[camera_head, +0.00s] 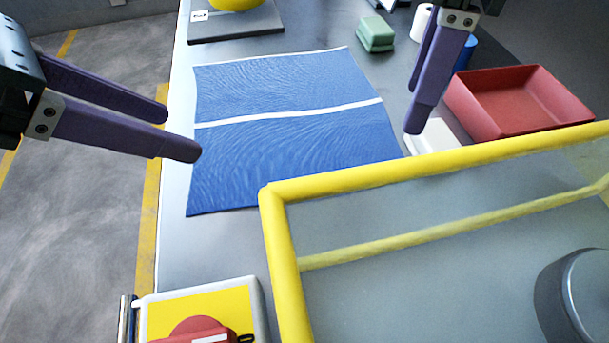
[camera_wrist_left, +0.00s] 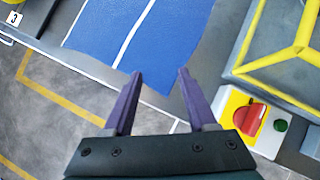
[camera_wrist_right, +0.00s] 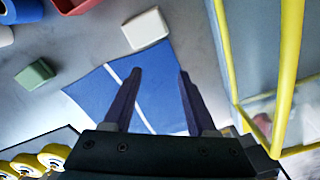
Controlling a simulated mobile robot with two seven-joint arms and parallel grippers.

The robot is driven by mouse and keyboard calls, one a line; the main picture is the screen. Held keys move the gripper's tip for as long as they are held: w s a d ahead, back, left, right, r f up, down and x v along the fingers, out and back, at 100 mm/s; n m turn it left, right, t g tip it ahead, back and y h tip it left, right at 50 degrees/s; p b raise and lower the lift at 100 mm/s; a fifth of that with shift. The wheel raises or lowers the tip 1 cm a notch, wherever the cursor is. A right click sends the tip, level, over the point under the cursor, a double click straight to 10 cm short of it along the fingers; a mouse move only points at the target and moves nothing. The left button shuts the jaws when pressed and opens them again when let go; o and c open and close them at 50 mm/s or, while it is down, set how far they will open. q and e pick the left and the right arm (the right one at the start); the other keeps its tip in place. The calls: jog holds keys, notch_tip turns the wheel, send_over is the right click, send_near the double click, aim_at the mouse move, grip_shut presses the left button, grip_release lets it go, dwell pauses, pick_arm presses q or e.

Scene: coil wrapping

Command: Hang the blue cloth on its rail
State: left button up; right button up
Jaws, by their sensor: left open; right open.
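The blue cloth (camera_head: 295,146) lies flat on the grey table, with a white stripe across its middle and a white far edge. It also shows in the left wrist view (camera_wrist_left: 170,62) and the right wrist view (camera_wrist_right: 158,98). My right gripper (camera_head: 412,112) is open and empty above the table at the cloth's right side. A yellow tubular frame (camera_head: 400,172) stands at the front right, close to the cloth's near corner. I cannot tell whether one of its bars is the rail.
A red tray (camera_head: 515,103), a white block (camera_head: 432,136) and a green block (camera_head: 376,34) stand right of the cloth. A yellow box with a red switch (camera_head: 200,315) sits at the near left. A dark plate (camera_head: 235,24) with a yellow object is at the back.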

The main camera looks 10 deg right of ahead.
aim_at(204, 193)
pick_arm(q)
jog(key=f, duration=0.7)
jog(key=shift+a+f, duration=0.1)
jog(key=shift+a, duration=0.2)
pick_arm(e)
notch_tip(204, 193, down, 7)
jog(key=shift+r, duration=0.1)
pick_arm(q)
jog(key=shift+f, duration=0.65)
pick_arm(e)
jog(key=shift+d+f, duration=0.1)
jog(key=shift+f, duration=0.55)
pick_arm(q)
jog(key=shift+f, duration=0.25)
pick_arm(e)
jog(key=shift+f, duration=0.2)
pick_arm(q)
jog(key=shift+r, duration=0.15)
pick_arm(e)
jog(key=shift+r, duration=0.1)
pick_arm(q)
jog(key=shift+c, duration=0.5)
pick_arm(e)
jog(key=shift+c, duration=0.6)
pick_arm(q)
grip_shut()
pick_arm(e)
grip_shut()
